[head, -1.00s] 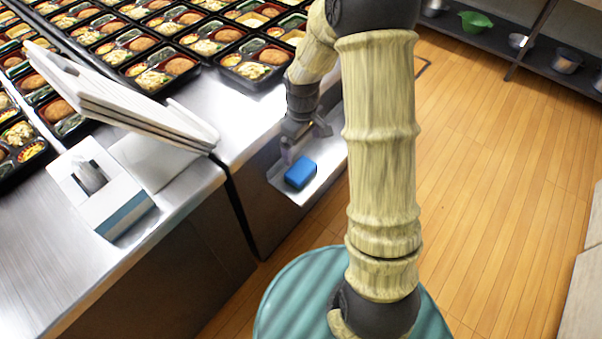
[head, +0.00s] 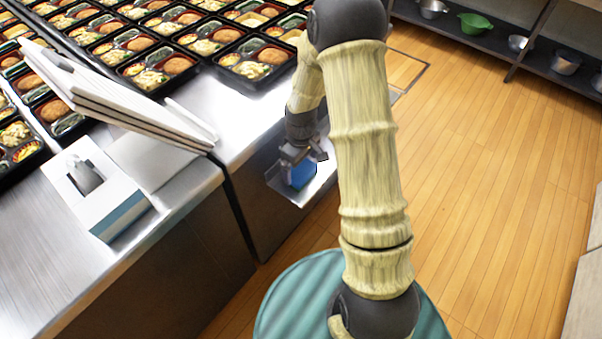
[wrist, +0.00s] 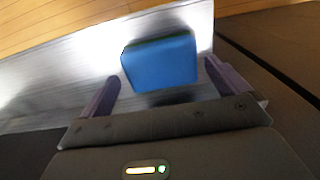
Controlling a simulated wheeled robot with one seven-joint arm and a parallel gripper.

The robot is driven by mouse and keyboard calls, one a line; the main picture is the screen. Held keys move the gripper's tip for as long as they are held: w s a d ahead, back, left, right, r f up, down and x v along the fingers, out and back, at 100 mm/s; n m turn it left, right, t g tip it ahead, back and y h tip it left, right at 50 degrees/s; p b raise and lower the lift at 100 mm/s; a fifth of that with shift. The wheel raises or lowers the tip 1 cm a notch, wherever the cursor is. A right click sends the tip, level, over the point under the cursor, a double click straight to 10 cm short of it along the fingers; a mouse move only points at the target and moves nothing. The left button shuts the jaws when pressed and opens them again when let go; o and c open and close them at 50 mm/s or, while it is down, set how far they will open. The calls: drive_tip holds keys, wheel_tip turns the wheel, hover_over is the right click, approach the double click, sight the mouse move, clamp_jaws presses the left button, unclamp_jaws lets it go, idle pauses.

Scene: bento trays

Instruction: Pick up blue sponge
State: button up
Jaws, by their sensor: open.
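The blue sponge (head: 303,174) lies on a narrow metal shelf (head: 283,188) on the side of the counter. In the head view my gripper (head: 303,156) is above it and hides part of it. In the wrist view the sponge (wrist: 160,62) shows its blue face and a darker top edge, ahead of my gripper (wrist: 162,84). The two purple-grey fingers are spread apart, one to the left and one to the right of the sponge's near end. I see gaps between both fingers and the sponge.
The steel counter (head: 240,120) rises beside the shelf and carries rows of bento trays (head: 252,60). A tilted stack of white boards (head: 110,95) and a tissue box (head: 95,195) stand at its near end. Wooden floor (head: 480,200) is clear to the right.

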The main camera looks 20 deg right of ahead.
sight(300, 169)
wheel_tip(300, 169, down, 3)
idle(0.6)
drive_tip(key=c, duration=0.7)
drive_tip(key=shift+c, duration=0.5)
drive_tip(key=shift+a, duration=0.1)
wheel_tip(300, 169, up, 18)
drive_tip(key=p, duration=0.2)
drive_tip(key=shift+p, duration=0.35)
